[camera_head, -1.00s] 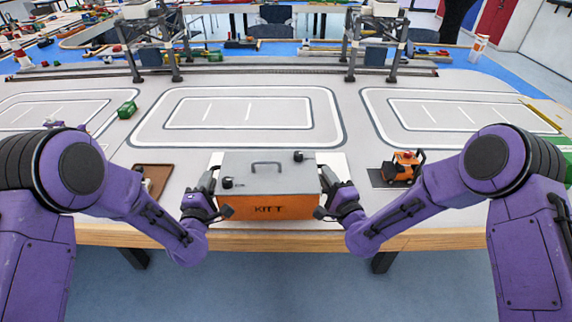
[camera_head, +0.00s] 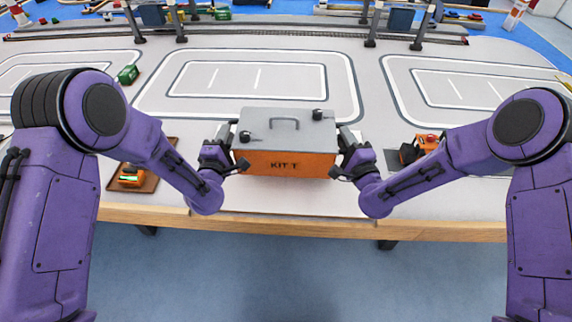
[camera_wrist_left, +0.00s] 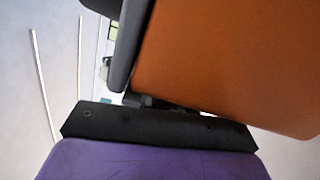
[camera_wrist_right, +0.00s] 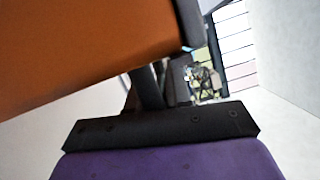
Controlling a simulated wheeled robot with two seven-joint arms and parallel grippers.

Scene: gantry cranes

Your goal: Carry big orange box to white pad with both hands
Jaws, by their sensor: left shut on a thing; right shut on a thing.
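The big orange box (camera_head: 290,163) has a grey lid (camera_head: 285,135) with a handle and "KITT" on its front. It is level above the near part of the table. My left gripper (camera_head: 233,158) is shut on its left end and my right gripper (camera_head: 343,160) is shut on its right end. Its orange side fills much of the left wrist view (camera_wrist_left: 230,60) and the right wrist view (camera_wrist_right: 80,50). The white pad (camera_head: 290,200) shows in front of the box, which hides the rest. I cannot tell whether the box touches it.
A brown tray (camera_head: 150,183) with a small orange toy (camera_head: 131,176) lies left of my left gripper. An orange toy vehicle (camera_head: 425,142) stands on a dark mat behind my right forearm. The wooden table edge (camera_head: 290,227) is close in front.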

